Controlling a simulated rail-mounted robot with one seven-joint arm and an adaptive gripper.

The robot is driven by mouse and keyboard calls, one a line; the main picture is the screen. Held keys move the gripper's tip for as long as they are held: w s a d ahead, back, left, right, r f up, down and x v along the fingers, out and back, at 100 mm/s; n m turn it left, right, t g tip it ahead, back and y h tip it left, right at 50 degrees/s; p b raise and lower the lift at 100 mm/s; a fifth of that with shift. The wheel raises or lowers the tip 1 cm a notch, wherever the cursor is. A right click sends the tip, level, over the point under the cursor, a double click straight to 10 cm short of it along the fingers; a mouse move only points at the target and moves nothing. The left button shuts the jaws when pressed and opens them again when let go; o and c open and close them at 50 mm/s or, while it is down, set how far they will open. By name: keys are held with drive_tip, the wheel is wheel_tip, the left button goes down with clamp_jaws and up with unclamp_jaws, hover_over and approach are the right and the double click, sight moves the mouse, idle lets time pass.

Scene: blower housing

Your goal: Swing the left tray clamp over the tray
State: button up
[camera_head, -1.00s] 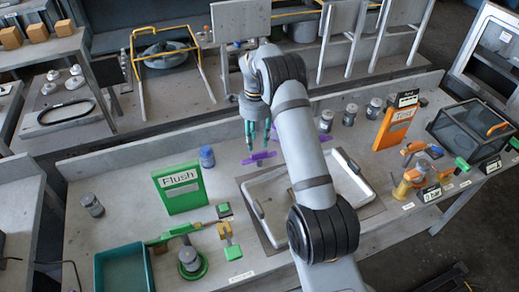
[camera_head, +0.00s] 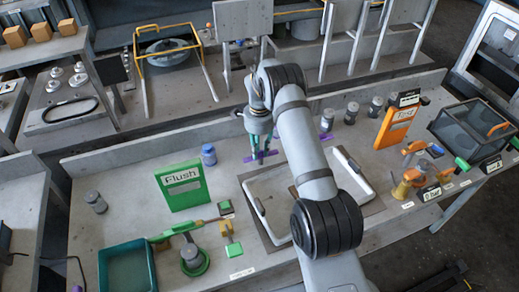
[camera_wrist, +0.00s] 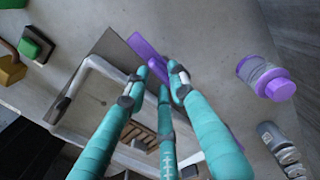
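A purple bar-shaped clamp (camera_head: 262,156) lies behind the back left corner of the white-rimmed tray (camera_head: 279,247). It points away from the tray and does not cross it. The wrist view shows the purple clamp (camera_wrist: 147,52) running diagonally past the fingertips, partly hidden by them. The tray's rim (camera_wrist: 103,64) is at left there. My gripper (camera_head: 258,150) points down at the clamp; its teal fingers are apart, with tips beside the bar in the wrist view (camera_wrist: 159,80). Whether they touch it I cannot tell. My arm hides part of the tray.
A green Flush sign (camera_head: 182,187) and a blue-capped jar (camera_head: 208,155) stand left of the clamp. A purple-capped jar (camera_wrist: 266,78) is at right in the wrist view. An orange sign (camera_head: 395,127) and grey jars stand further right. The bench behind the clamp is clear.

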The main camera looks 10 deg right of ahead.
clamp_jaws()
idle(0.3)
